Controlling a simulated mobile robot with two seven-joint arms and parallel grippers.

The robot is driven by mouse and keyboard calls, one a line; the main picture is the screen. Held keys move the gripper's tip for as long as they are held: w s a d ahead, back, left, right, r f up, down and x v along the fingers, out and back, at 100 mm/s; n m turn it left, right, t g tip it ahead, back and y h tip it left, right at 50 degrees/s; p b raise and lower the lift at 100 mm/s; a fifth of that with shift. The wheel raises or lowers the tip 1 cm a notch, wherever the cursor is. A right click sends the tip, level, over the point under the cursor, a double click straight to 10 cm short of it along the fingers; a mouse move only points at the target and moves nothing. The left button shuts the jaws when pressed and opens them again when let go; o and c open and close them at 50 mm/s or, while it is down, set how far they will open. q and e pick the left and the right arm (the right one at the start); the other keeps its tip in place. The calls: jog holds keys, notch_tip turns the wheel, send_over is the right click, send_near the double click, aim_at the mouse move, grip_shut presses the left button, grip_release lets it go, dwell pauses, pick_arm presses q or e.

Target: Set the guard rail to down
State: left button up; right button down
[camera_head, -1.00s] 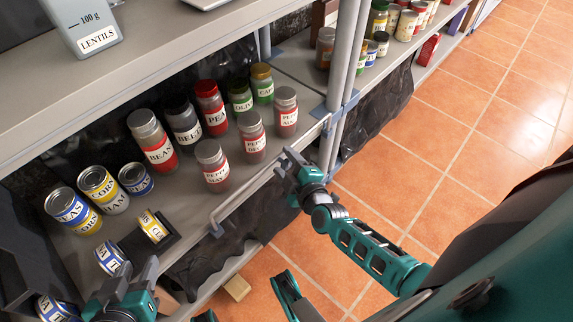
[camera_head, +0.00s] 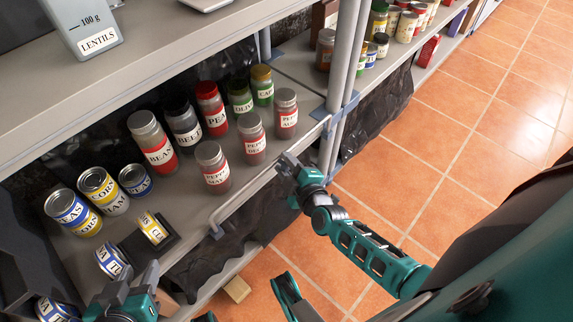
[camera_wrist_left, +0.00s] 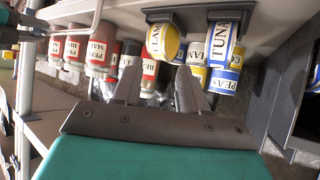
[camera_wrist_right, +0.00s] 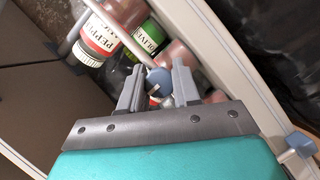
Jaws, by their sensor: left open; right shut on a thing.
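The guard rail (camera_head: 243,205) is a thin grey bar along the front edge of the middle shelf, in front of the jars. Its bent near end meets a blue-grey bracket. My right gripper (camera_head: 286,163) is shut on the rail toward its far end. In the right wrist view, my right gripper's fingers (camera_wrist_right: 157,78) close around the bar beside a blue round piece; the exact contact is partly hidden. My left gripper (camera_head: 128,283) is open and empty by the shelf's front edge at lower left. In the left wrist view the rail (camera_wrist_left: 92,30) shows at upper left.
Behind the rail stand several jars, including a beans jar (camera_head: 153,143) and a pepper jar (camera_head: 213,168). Cans stand at left, with a clam can (camera_head: 151,228) in a dark holder. A grey post (camera_head: 341,90) rises right of the rail. The tiled floor is open at right.

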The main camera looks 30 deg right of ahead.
pick_arm(q)
jog(key=b, duration=0.2)
jog(key=d+f+b, duration=0.1)
jog(key=b, duration=0.1)
jog(key=shift+w+d+f+h, duration=0.15)
jog(key=shift+f+h, duration=0.15)
pick_arm(e)
notch_tip(320, 180, down, 7)
jog(key=shift+r, duration=0.15)
jog(key=shift+s+a, duration=0.1)
jog(key=c, duration=0.8)
grip_release()
jog(key=shift+c, duration=0.2)
pick_arm(q)
jog(key=shift+w, duration=0.1)
pick_arm(e)
jog(key=shift+o, duration=0.2)
